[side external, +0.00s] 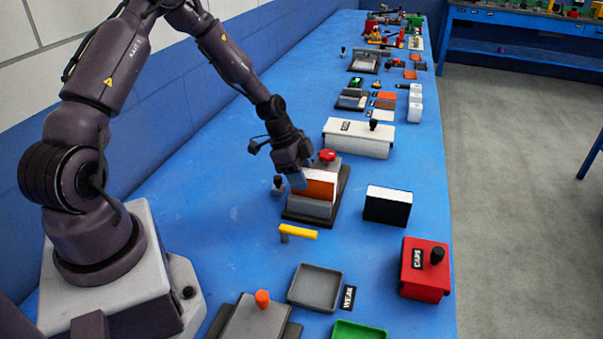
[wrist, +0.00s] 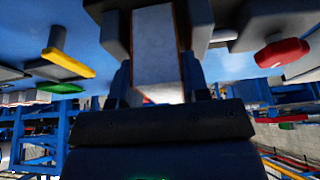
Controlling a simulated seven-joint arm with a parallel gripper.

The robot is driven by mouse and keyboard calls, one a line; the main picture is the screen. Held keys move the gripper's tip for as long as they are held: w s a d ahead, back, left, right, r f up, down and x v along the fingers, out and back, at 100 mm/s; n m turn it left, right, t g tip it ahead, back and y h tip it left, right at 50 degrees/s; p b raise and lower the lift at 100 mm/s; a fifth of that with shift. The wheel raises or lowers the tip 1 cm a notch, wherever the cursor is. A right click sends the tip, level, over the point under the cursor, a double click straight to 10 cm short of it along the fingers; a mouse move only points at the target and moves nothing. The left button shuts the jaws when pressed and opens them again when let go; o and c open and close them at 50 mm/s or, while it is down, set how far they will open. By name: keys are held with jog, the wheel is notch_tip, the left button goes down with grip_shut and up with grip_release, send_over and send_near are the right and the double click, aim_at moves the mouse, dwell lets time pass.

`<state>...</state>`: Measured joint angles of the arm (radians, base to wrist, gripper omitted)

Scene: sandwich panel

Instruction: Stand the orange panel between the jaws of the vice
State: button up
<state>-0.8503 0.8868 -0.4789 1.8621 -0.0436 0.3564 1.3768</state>
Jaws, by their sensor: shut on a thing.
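The orange panel (side external: 318,186) stands upright in the vice, its lower part hidden behind the grey near jaw (side external: 309,207). It has orange faces and a pale core; its pale edge (wrist: 153,45) fills the middle of the wrist view. The vice has a dark base (side external: 328,213) and a red knob (side external: 326,155), which also shows in the wrist view (wrist: 282,53). My gripper (side external: 300,182) comes down from the upper left and is shut on the panel's left end. In the wrist view its fingers (wrist: 158,92) flank the panel. Whether the panel touches the vice floor is hidden.
A black-and-white block (side external: 387,207) stands right of the vice. A yellow-topped bar (side external: 298,232) is in front, with a grey tray (side external: 315,287) and red box (side external: 425,268) nearer. A white box (side external: 358,138) stands behind. The blue bench left of the vice is mostly clear.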

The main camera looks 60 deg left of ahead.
jog(key=shift+f, duration=0.15)
jog(key=o, duration=1.4)
jog(key=shift+c, duration=0.2)
jog(key=shift+r, duration=4.3)
